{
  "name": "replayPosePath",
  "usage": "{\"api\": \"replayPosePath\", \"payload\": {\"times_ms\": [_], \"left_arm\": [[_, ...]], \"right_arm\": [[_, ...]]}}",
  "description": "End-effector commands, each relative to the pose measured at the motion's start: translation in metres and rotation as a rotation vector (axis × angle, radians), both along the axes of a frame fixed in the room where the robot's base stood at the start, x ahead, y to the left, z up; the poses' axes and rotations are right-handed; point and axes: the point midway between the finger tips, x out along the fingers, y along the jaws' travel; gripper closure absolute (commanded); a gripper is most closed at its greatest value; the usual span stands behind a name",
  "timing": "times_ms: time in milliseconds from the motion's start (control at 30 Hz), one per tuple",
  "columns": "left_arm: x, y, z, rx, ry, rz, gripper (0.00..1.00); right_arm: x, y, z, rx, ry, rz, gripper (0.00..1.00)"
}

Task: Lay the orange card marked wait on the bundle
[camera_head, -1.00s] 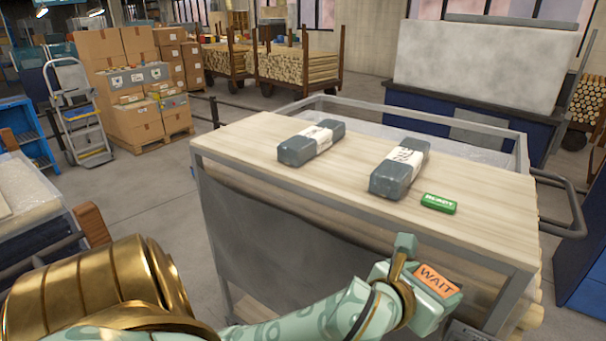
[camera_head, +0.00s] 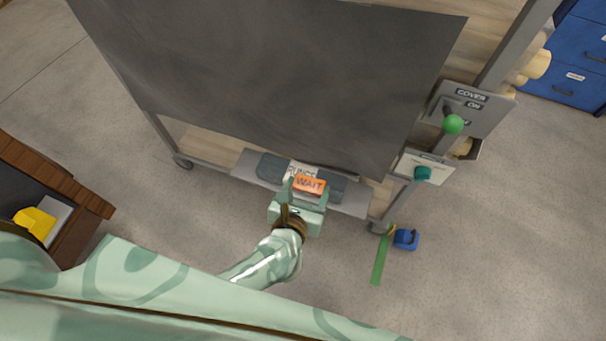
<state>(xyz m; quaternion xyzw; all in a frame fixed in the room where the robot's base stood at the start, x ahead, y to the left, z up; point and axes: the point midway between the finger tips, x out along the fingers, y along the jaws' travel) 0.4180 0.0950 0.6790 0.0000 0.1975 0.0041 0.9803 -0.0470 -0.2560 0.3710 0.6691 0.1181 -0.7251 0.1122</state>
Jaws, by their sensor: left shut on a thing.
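My left gripper (camera_head: 307,190) is shut on the orange card marked WAIT (camera_head: 310,185), its face turned up. Card and gripper are at a dark grey bundle (camera_head: 332,187) with a white label, partly readable as RUNGS. The bundle lies on a low grey shelf (camera_head: 243,167) at the foot of the cart. The card overlaps the label in the picture; I cannot tell whether it touches the bundle. The gripper and card hide the bundle's near middle. My right gripper is not in view.
The cart's dark cover (camera_head: 270,70) hangs above the shelf. A panel with a green-knobbed lever (camera_head: 453,124) and a teal knob (camera_head: 423,173) is at right. A blue object (camera_head: 405,239) and green strip (camera_head: 381,260) lie on the floor. A brown-edged stand (camera_head: 85,205) is at left.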

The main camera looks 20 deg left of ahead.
Motion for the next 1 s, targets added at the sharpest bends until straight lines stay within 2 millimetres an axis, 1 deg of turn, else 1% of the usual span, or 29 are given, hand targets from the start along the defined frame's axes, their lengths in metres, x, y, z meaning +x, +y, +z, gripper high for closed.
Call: {"api": "replayPosePath", "payload": {"times_ms": [33,100,167,267,467,500,600,633,700,900,967,1000], "left_arm": [[-0.005,-0.006,-0.017,0.0,0.006,-0.016,0.54],[-0.009,-0.012,-0.026,0.0,0.002,-0.033,0.54],[-0.008,-0.013,-0.031,0.001,-0.001,-0.042,0.54],[0.006,-0.006,-0.04,0.0,-0.004,-0.043,0.54],[0.056,0.025,-0.068,0.002,-0.003,-0.043,0.54],[0.066,0.031,-0.074,0.003,-0.002,-0.042,0.54],[0.081,0.041,-0.1,0.001,0.005,-0.043,0.54],[0.085,0.043,-0.105,0.001,0.004,-0.043,0.54],[0.092,0.048,-0.114,0.001,0.003,-0.043,0.54],[0.104,0.054,-0.125,-0.001,-0.001,-0.043,0.54],[0.109,0.058,-0.134,0.0,0.0,-0.042,0.54],[0.108,0.057,-0.144,-0.001,0.004,-0.042,0.54]], "right_arm": [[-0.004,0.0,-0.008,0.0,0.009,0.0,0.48],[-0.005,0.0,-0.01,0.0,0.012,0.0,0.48],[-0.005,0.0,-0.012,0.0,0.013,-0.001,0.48],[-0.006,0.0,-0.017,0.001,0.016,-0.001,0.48],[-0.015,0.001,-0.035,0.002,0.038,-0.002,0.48],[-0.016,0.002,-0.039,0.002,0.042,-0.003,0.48],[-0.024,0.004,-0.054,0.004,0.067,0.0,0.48],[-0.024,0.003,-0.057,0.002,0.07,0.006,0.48],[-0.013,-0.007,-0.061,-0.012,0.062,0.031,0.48],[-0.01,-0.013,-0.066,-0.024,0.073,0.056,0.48],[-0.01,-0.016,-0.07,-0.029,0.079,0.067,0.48],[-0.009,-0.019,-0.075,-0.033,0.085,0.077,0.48]]}}
